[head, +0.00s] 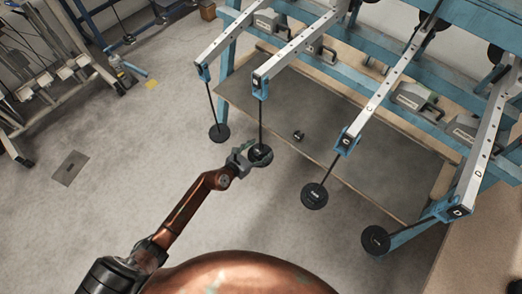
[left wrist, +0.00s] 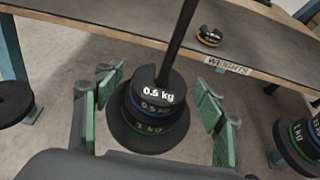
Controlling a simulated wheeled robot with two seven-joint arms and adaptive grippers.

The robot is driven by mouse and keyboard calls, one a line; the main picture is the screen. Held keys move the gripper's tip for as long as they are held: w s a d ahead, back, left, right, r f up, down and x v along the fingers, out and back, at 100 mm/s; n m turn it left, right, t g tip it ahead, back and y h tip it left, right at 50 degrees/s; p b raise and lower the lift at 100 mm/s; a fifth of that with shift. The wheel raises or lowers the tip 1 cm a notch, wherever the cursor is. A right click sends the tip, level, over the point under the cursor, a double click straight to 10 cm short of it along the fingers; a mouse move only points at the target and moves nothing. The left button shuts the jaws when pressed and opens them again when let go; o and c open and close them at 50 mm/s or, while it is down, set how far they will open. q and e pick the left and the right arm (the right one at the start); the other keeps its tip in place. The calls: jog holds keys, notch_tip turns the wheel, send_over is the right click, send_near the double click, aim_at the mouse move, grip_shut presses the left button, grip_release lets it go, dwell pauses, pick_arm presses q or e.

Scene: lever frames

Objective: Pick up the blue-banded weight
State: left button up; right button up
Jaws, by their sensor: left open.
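A stack of dark round weights (head: 261,154) hangs on a rod from lever B's end. In the left wrist view, its top disc reads 0.5 kg, and beneath it a disc that also reads 0.5 kg (left wrist: 154,107) appears to have a blue band. A larger 1 kg disc with a green tint lies below. My left gripper (head: 247,156) is open, and its green-padded fingers (left wrist: 162,100) stand on either side of this stack with gaps. Another stack (left wrist: 300,140), at the right edge, shows blue and green bands and is partly cut off. My right gripper is not in view.
Weights hang from neighbouring levers at the left (head: 219,132), the right (head: 314,196) and far right (head: 376,240). A small yellow-banded weight (left wrist: 209,38) rests on the grey-topped bench (head: 345,140), behind the stack. Its front edge carries a WEIGHTS label (left wrist: 227,65).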

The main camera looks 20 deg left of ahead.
pick_arm(q)
jog(key=shift+r, duration=0.1)
jog(key=c, duration=1.5)
